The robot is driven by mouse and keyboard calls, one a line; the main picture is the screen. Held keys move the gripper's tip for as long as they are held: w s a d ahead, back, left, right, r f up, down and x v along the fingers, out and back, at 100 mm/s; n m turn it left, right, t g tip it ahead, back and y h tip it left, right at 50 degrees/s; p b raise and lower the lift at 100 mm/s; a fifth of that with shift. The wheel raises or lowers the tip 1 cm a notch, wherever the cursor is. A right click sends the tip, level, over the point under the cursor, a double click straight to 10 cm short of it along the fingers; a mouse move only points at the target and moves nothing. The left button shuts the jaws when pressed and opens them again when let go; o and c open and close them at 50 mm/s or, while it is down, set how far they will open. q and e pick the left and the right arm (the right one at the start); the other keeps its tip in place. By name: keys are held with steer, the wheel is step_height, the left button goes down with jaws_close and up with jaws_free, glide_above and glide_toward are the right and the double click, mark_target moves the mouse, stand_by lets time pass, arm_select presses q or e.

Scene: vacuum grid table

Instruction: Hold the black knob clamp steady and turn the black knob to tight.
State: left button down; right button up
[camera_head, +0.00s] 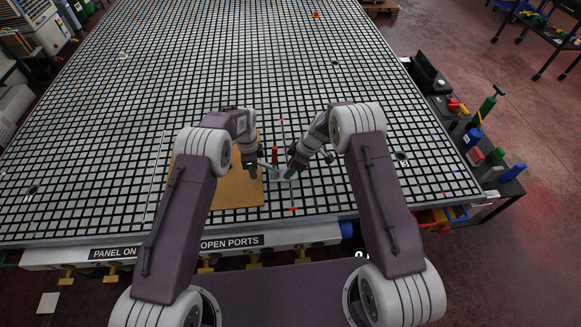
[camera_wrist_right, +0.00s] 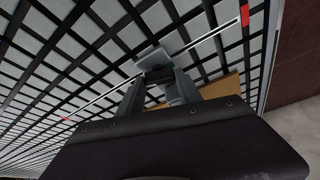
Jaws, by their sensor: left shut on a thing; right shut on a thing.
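The clamp is a small grey piece (camera_head: 279,175) on the grid table, between my two grippers; its grey block also shows in the right wrist view (camera_wrist_right: 154,58). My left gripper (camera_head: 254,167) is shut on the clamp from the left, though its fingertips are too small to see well. My right gripper (camera_head: 289,174) comes in from the right and is shut. In the right wrist view, the black knob (camera_wrist_right: 157,77) shows between its fingers, against the grey block. The knob is mostly hidden in the head view, and I cannot tell how far it is turned.
A brown board (camera_head: 235,193) lies on the grid table (camera_head: 330,205) beside the clamp, under my left arm. A red upright piece (camera_head: 275,155) stands just behind the clamp. A thin pale bar with red ends (camera_wrist_right: 205,37) passes by the clamp. The far table is mostly clear.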

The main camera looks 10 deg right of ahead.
steer(key=m, duration=0.2)
steer(key=m+t+h, duration=0.1)
steer(key=m, duration=0.2)
steer(key=shift+s+a+m+t, duration=0.1)
steer(key=shift+a+m+t, duration=0.05)
steer(key=shift+m+t, duration=0.15)
steer(key=shift+m+t+h, duration=0.5)
steer(key=shift+m+h, duration=0.3)
steer(key=shift+m, duration=1.3)
steer(key=o, duration=1.4)
steer(key=shift+s, duration=0.15)
